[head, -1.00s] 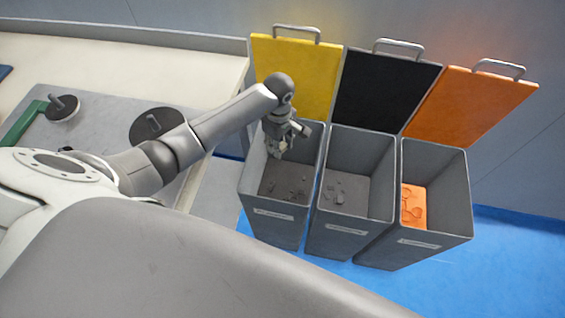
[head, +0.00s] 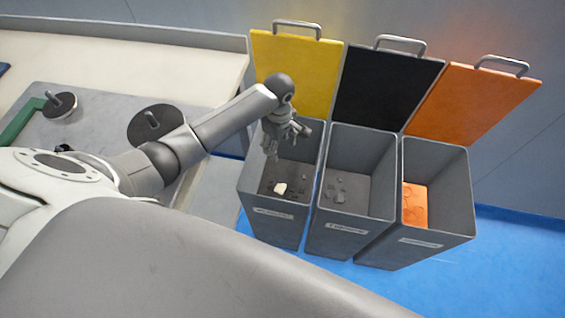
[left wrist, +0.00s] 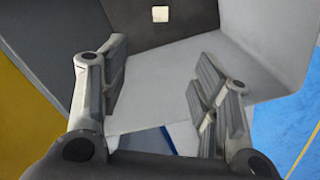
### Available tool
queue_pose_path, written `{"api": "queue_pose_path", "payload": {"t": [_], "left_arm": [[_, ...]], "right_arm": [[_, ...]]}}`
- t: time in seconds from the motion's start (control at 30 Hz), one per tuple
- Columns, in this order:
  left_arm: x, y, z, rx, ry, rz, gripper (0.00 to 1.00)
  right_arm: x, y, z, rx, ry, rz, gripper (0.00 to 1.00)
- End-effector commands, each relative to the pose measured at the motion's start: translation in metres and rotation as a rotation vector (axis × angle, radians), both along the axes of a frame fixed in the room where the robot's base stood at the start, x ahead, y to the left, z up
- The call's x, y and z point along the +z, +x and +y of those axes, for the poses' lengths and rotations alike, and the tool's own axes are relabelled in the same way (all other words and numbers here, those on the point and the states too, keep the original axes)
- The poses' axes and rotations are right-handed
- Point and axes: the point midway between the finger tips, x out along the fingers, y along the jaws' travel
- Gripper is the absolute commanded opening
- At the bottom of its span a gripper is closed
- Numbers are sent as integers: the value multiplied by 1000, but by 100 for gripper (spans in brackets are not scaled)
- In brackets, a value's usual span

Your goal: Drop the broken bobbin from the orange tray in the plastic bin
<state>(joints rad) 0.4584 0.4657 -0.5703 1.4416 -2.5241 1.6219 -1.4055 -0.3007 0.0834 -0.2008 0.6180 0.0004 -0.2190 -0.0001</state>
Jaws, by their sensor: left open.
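My left gripper (head: 273,145) is open and empty over the bin with the yellow lid (head: 293,72); its spread fingers also show in the left wrist view (left wrist: 162,62). A small pale piece, seemingly the broken bobbin (head: 280,188), lies on the floor of that grey bin (head: 276,229), below and apart from the fingers. It also shows as a cream square in the left wrist view (left wrist: 160,14). Its break is too small to make out. The bin's front label seems to read "plastic", but is blurred. The orange tray and my right gripper are not in view.
A bin with a black lid (head: 388,90) and one with an orange lid (head: 472,96) stand to the right, both open. An orange piece (head: 415,206) lies in the last one. Dark round spools (head: 157,124) stand on the grey bench at left.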

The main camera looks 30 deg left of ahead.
Motion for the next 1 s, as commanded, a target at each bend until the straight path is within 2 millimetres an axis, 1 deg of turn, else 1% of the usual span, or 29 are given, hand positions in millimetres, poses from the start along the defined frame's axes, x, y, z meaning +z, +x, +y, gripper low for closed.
{"api": "queue_pose_path", "payload": {"t": [0.17, 0.4, 0.5, 0.6, 0.77, 1.0], "left_arm": [[27, 2, 1, -2, 2, -7, 57], [79, 2, 1, -2, 3, -6, 57], [96, 1, 1, -1, 2, -5, 57], [108, 1, 0, 0, 1, -4, 57], [116, 0, 0, -1, 1, 0, 57], [117, 0, 0, -1, 1, 0, 57]], "right_arm": [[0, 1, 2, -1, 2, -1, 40], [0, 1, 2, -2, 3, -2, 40], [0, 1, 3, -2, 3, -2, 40], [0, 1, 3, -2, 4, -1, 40], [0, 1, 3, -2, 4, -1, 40], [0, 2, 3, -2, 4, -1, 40]]}}
